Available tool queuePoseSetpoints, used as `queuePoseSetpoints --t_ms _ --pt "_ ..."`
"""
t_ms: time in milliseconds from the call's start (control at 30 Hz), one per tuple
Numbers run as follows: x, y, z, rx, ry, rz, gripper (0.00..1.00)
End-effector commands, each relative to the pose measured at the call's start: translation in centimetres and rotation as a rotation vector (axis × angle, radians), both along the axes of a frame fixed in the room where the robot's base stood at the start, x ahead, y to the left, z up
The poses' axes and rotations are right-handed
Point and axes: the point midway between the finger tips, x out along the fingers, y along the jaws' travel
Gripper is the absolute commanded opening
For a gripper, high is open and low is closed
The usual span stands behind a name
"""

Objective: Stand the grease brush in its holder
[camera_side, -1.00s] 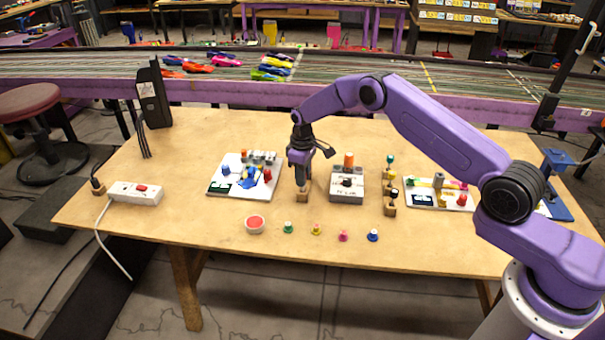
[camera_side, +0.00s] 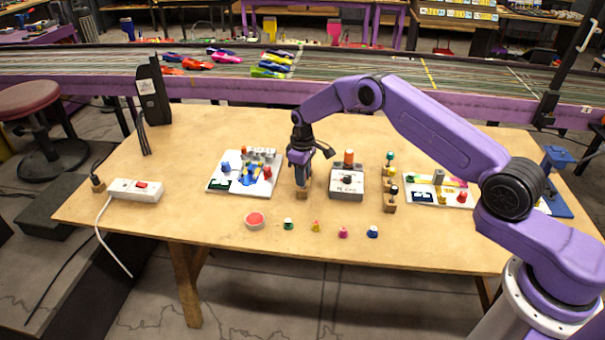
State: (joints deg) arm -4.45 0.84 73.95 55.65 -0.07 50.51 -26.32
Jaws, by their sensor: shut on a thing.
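My gripper (camera_side: 301,181) points straight down in the middle of the table. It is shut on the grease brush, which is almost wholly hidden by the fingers. A small wooden block (camera_side: 302,195), which looks like the brush's holder, stands directly below the fingertips. Whether the brush's end is inside the block or just above it I cannot tell at this size.
A grey box with an orange knob (camera_side: 346,183) stands close right of my gripper. A white tray (camera_side: 215,184) with small parts lies to the left. Wooden stands (camera_side: 390,206) are further right. A red-topped dish (camera_side: 255,221) and small coloured pegs line the front.

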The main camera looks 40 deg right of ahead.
Motion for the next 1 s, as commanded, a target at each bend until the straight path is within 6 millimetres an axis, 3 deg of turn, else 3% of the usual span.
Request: queuePoseSetpoints --t_ms 367,400,467,800,1000 --pt "0.0 0.0 -0.3 0.000 0.000 0.000 0.00" --pt "0.0 0.0 -0.3 0.000 0.000 0.000 0.37" --pt "0.0 0.0 -0.3 0.000 0.000 0.000 0.53" --pt "0.0 0.0 0.0 0.000 0.000 0.000 0.53" --pt "0.1 0.0 2.3 0.001 -0.003 0.000 0.53"
